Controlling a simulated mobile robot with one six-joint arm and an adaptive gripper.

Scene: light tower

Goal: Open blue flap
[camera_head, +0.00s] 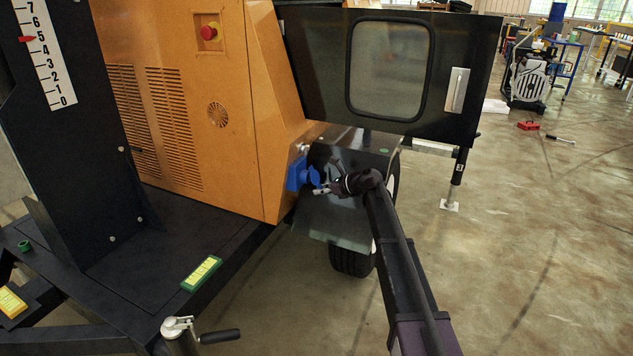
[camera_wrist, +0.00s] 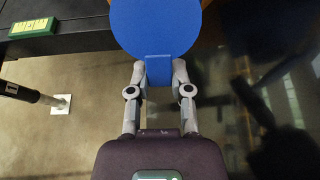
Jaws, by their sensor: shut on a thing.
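The blue flap (camera_wrist: 156,28) is a round disc with a short tab at its lower edge in the wrist view. My gripper (camera_wrist: 159,75) is shut on that tab, one finger on each side. In the head view the blue flap (camera_head: 314,176) stands out from a blue socket housing (camera_head: 296,174) on the lower side of the orange cabinet. My gripper (camera_head: 322,190) reaches it from the right. The disc hides the socket in the wrist view.
The orange cabinet (camera_head: 190,120) stands left of the flap. An open black door with a window (camera_head: 390,70) hangs above and behind my arm. A dark fender (camera_head: 335,222) and a wheel (camera_head: 352,260) lie just below. The floor at right is largely clear.

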